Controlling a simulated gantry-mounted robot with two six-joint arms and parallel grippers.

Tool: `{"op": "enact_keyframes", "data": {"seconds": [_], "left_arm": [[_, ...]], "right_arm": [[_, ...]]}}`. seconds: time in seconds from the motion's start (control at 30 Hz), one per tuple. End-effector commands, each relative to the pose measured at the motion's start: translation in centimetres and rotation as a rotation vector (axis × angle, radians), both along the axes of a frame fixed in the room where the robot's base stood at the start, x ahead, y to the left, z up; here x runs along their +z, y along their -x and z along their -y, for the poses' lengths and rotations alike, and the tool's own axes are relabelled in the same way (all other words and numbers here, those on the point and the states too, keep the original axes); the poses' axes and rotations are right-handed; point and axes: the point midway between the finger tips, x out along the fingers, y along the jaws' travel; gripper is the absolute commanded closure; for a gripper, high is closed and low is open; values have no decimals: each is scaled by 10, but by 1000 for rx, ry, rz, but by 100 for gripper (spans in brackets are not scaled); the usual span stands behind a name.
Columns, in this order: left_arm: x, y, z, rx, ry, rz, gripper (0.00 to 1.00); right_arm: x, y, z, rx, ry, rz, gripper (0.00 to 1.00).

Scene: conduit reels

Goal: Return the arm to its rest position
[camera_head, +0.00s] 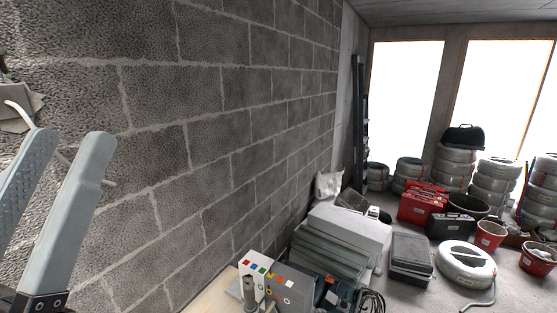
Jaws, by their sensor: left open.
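My left gripper (70,142) is at the left edge of the head view, in front of the grey block wall (215,110). Its two grey fingers point up and stand apart with nothing between them. Part of the finger on the left is cut off by the frame edge. My right gripper is not in view.
A pale bench top (212,297) with a box with coloured buttons (290,284) is at the bottom. Beyond it are stacked grey boards (345,238), a red toolbox (421,206), a conduit reel (466,266) and several stacked reels (455,168) on the floor.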

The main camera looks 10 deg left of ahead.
Motion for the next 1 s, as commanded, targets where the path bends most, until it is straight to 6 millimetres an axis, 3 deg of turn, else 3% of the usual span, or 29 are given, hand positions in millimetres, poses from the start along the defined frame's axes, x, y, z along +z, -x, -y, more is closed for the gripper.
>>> {"op": "enact_keyframes", "data": {"seconds": [0.03, 0.1, 0.33, 0.47, 1.0], "left_arm": [[34, 1, -1, -10, 16, 8, 43], [62, 1, -2, -5, 13, 9, 43], [126, 0, -2, 0, 12, 8, 43], [136, 0, -2, 0, 11, 7, 43], [132, 0, -3, 2, 11, 8, 43]], "right_arm": [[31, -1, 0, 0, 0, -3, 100], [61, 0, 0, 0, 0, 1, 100], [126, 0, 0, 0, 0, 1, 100], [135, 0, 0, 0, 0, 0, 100], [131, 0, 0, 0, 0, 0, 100]]}}
